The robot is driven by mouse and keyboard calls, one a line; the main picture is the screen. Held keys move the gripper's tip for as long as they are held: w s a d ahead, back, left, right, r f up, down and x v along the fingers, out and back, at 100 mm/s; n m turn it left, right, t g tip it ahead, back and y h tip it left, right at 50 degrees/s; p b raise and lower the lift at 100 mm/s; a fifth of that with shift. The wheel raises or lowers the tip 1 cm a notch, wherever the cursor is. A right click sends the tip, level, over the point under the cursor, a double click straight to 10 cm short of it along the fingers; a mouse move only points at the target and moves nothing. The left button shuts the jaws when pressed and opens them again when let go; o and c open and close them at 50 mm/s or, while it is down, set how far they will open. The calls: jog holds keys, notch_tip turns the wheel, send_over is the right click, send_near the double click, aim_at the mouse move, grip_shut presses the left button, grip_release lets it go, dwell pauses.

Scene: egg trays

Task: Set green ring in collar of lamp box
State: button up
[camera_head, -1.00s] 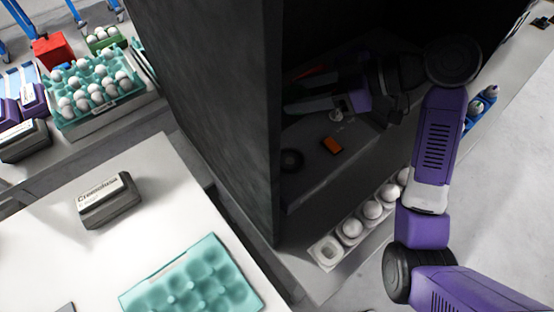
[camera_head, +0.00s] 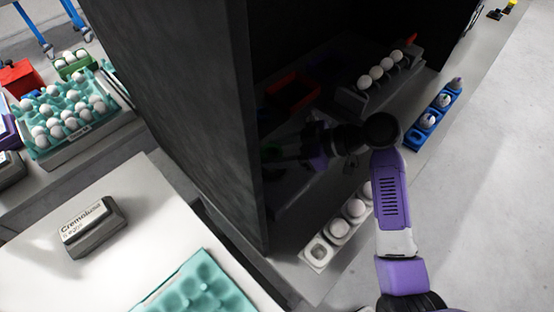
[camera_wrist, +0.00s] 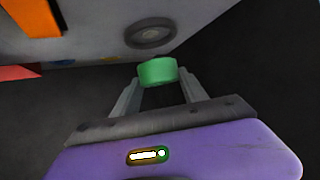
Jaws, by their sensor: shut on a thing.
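The green ring (camera_wrist: 157,72) is held between the fingertips of my gripper (camera_wrist: 158,90) in the wrist view. A dark round collar (camera_wrist: 150,34) on a grey face, which looks like the lamp box, lies just beyond the ring in the wrist view. The ring appears apart from the collar and not in it. In the head view my arm and shadow hide the collar.
The dark cabinet wall (camera_head: 175,110) stands left of my arm. An orange block (camera_wrist: 35,18) is at the wrist view's upper left.

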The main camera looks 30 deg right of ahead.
aim_at(277, 170)
jog(key=shift+f, duration=2.2)
jog(key=shift+f, duration=0.2)
jog(key=o, duration=1.3)
jog(key=shift+o, duration=0.2)
jog(key=shift+s+d+r, duration=0.1)
jog(key=shift+r, duration=0.2)
jog(key=b+v, duration=0.1)
jog(key=v, duration=1)
jog(key=shift+s+d+b, duration=0.25)
jog(key=shift+d+b, duration=0.05)
jog(key=shift+w+r, duration=0.1)
jog(key=shift+r, duration=0.05)
